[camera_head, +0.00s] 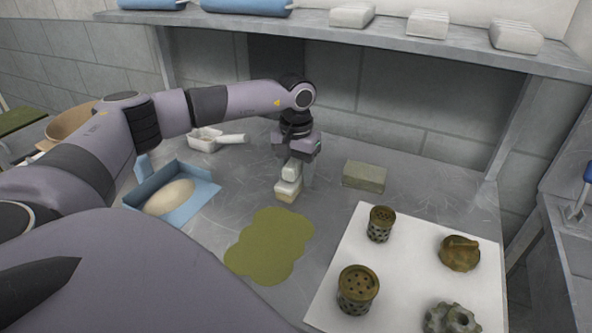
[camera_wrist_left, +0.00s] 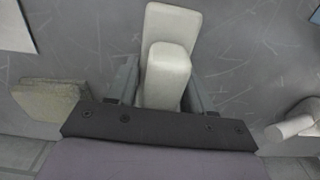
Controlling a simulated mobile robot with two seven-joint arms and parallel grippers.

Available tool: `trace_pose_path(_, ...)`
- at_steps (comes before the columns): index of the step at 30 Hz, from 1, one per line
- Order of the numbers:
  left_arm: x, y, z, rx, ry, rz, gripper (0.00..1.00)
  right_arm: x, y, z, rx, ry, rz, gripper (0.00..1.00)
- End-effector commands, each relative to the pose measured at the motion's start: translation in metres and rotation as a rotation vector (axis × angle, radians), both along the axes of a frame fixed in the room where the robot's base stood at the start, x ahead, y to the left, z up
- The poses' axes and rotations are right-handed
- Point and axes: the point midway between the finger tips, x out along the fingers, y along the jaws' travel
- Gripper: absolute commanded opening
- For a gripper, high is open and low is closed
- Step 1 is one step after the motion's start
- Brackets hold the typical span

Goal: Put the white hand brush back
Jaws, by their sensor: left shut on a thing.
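The white hand brush (camera_head: 287,188) is a pale block with a narrower white grip on top and a beige lower edge. My left gripper (camera_head: 295,173) points down at the middle of the grey bench (camera_head: 335,222) and is shut on the brush's grip. In the left wrist view the brush (camera_wrist_left: 172,24) shows between the two fingers of the gripper (camera_wrist_left: 165,82). The brush is at or just above the bench top; I cannot tell if it touches. My right gripper is not in view.
A grey-green block (camera_head: 364,176) lies right of the brush. A white scoop (camera_head: 205,139) and a blue tray (camera_head: 205,190) with a beige heap are left. A green spill (camera_head: 268,247) lies in front. A white mat (camera_head: 410,285) holds several metal parts. A shelf (camera_head: 390,40) overhangs behind.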

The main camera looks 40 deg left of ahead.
Motion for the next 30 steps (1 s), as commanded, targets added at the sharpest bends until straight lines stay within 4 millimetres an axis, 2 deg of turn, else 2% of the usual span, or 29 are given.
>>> trace_pose_path(2,0.0,0.0,-0.004,0.0,0.0,0.0,0.23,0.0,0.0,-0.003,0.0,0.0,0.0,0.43)
trace_pose_path(3,0.0,0.0,-0.003,0.0,0.0,0.0,0.64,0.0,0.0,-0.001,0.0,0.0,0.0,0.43)
trace_pose_path(4,0.0,0.0,-0.003,0.0,0.0,0.0,0.74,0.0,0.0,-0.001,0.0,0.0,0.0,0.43)
trace_pose_path(5,0.0,0.0,-0.003,0.0,0.001,0.0,0.77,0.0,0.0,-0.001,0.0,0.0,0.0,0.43)
trace_pose_path(13,0.0,0.0,-0.002,0.0,0.0,0.0,0.77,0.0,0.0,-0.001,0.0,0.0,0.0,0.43)
trace_pose_path(17,0.0,0.0,0.006,0.0,-0.002,0.0,0.77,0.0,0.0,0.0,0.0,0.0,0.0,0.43)
trace_pose_path(20,0.001,0.0,0.022,-0.001,-0.004,0.001,0.77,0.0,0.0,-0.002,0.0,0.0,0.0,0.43)
trace_pose_path(30,-0.001,-0.002,0.094,-0.001,-0.003,0.0,0.77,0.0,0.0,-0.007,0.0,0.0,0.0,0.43)
